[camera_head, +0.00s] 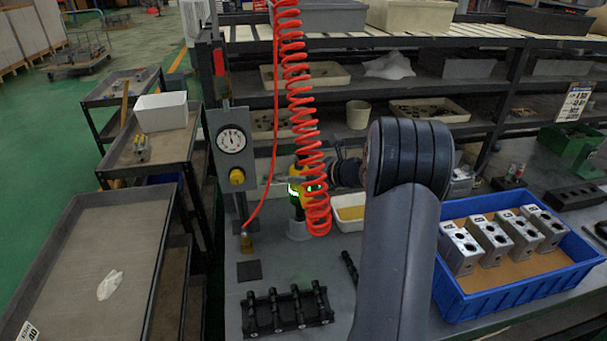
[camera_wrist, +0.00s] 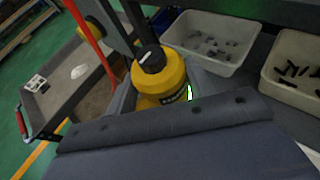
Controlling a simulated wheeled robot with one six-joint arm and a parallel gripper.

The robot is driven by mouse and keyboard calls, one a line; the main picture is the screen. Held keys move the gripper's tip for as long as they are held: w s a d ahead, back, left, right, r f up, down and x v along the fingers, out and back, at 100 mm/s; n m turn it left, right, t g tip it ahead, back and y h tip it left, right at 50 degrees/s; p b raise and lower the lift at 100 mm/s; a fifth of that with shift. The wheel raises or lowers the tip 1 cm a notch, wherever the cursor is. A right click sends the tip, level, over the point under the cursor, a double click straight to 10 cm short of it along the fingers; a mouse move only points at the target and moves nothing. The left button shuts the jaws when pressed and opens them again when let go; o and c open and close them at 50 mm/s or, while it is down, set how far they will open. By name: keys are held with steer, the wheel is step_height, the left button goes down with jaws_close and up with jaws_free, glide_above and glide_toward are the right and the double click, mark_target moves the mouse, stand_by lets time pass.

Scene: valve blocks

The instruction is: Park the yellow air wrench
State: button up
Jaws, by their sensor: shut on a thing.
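The yellow air wrench (camera_head: 295,188) is upright behind the red coiled hose (camera_head: 292,60) in the head view, with a small green light on its body. In the wrist view its yellow body and black top (camera_wrist: 165,82) rise just beyond my gripper's dark edge. My gripper (camera_head: 322,175) reaches in from the right and is shut on the wrench; the hose and my arm partly cover it. A grey round holder (camera_head: 298,231) stands on the bench directly below the wrench. I cannot tell whether the wrench's lower end is inside it.
A gauge post (camera_head: 232,141) stands close on the left. A black rack (camera_head: 287,311) lies in front. A blue tray (camera_head: 455,300) with several metal valve blocks (camera_head: 490,240) is at right. Shelves with bins (camera_head: 430,110) are behind.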

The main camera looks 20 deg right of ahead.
steer(key=shift+f+b, duration=2.45)
steer(key=shift+f, duration=0.75)
steer(key=o, duration=1.4)
steer(key=shift+s+f, duration=0.1)
steer(key=shift+f, duration=0.1)
steer(key=v, duration=1)
steer(key=shift+s+d+r+b, duration=0.25)
steer(key=shift+b, duration=0.15)
steer(key=shift+w+a, duration=0.1)
steer(key=p+x, duration=0.1)
steer(key=x, duration=0.9)
steer(key=shift+w+a+f, duration=0.1)
steer(key=shift+w+a, duration=0.15)
steer(key=shift+w, duration=0.05)
steer(key=shift+s+d+r, duration=0.1)
steer(key=shift+r, duration=0.15)
